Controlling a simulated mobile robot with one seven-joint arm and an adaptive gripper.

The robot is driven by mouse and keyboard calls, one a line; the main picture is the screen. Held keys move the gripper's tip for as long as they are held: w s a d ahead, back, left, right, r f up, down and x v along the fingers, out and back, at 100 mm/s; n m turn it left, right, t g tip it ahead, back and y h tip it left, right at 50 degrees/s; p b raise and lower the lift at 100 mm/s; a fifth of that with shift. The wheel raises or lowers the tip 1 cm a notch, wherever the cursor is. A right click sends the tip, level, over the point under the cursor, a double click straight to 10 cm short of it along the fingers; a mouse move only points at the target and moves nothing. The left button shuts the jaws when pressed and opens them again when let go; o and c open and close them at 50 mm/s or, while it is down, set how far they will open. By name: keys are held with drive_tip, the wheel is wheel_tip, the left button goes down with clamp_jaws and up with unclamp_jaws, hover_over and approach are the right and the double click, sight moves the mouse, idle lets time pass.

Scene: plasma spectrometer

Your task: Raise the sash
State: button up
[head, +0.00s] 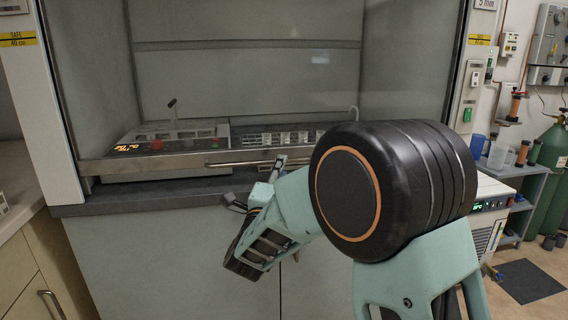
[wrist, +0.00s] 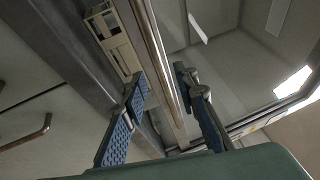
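The sash (head: 245,70) is a large clear pane on the front of the fume hood. Its metal bottom rail (head: 140,163) sits low, just above the dark sill (head: 150,197). A thin bar handle (head: 235,163) runs along the rail. My gripper (head: 277,166) is at the handle's right part, and my own arm hides some of that end. In the wrist view, the handle (wrist: 152,45) passes between the two blue-padded fingers of my gripper (wrist: 160,83). The fingers are apart, with room on both sides of the bar; contact cannot be made out.
Behind the pane stand instruments (head: 175,135) with a lit orange display. A counter with drawers (head: 25,250) is at left. At right are a chiller unit (head: 490,215), a shelf with bottles (head: 520,170) and a green gas cylinder (head: 550,165).

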drive_tip(key=shift+x, duration=2.4)
clamp_jaws()
